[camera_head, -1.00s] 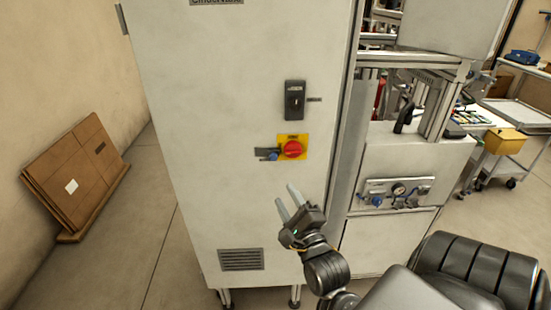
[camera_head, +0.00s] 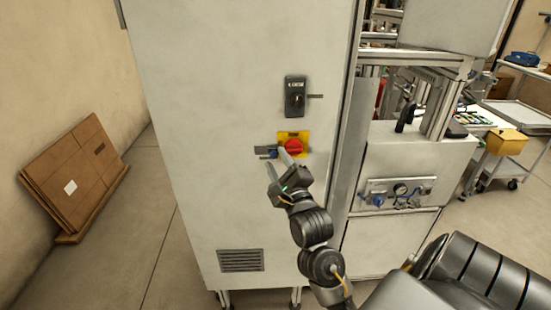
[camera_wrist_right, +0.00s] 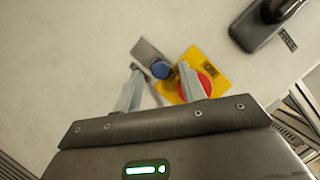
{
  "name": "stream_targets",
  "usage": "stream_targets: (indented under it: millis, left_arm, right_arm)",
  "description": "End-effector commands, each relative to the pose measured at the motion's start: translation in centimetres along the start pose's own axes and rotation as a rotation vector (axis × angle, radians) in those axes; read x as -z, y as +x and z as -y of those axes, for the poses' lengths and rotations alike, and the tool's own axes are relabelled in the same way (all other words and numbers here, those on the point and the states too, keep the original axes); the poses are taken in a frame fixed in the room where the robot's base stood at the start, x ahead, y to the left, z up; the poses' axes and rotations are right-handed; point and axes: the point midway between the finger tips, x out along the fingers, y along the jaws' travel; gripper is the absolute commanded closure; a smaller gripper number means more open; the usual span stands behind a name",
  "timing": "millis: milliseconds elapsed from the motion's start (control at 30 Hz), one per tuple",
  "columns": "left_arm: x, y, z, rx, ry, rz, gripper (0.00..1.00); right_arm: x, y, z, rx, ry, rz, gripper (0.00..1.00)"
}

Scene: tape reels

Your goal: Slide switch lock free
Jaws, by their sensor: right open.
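A red rotary switch (camera_head: 293,146) on a yellow plate (camera_head: 291,134) sits on the front of the white cabinet. It also shows in the right wrist view, where the red knob (camera_wrist_right: 205,84) is partly behind a finger. A lock with a blue body (camera_wrist_right: 161,70) and a grey metal part (camera_wrist_right: 146,50) is at the plate's left side. My right gripper (camera_head: 276,163) is open just below the switch. In the wrist view its fingers (camera_wrist_right: 160,86) stand on either side of the blue lock, with a gap between them. Whether they touch anything is unclear. My left gripper is not in view.
A black door handle (camera_head: 295,97) sticks out above the switch. A vent (camera_head: 241,260) is low on the cabinet. A machine panel with a gauge (camera_head: 398,192) is to the right. Flat cardboard (camera_head: 75,180) leans on the left wall.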

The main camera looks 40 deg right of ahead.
Motion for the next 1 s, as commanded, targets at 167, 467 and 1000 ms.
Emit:
stream_targets:
  millis: [167,467,1000]
  left_arm:
    - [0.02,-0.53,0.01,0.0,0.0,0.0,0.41]
    - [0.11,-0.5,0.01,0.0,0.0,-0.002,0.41]
    - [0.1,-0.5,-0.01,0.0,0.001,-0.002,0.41]
  right_arm:
    - [-0.01,1.23,0.1,0.001,0.0,0.0,0.59]
    - [0.04,1.36,-0.01,0.001,0.0,0.0,0.6]
    - [-0.1,1.4,-0.18,-0.001,0.002,0.001,1.0]
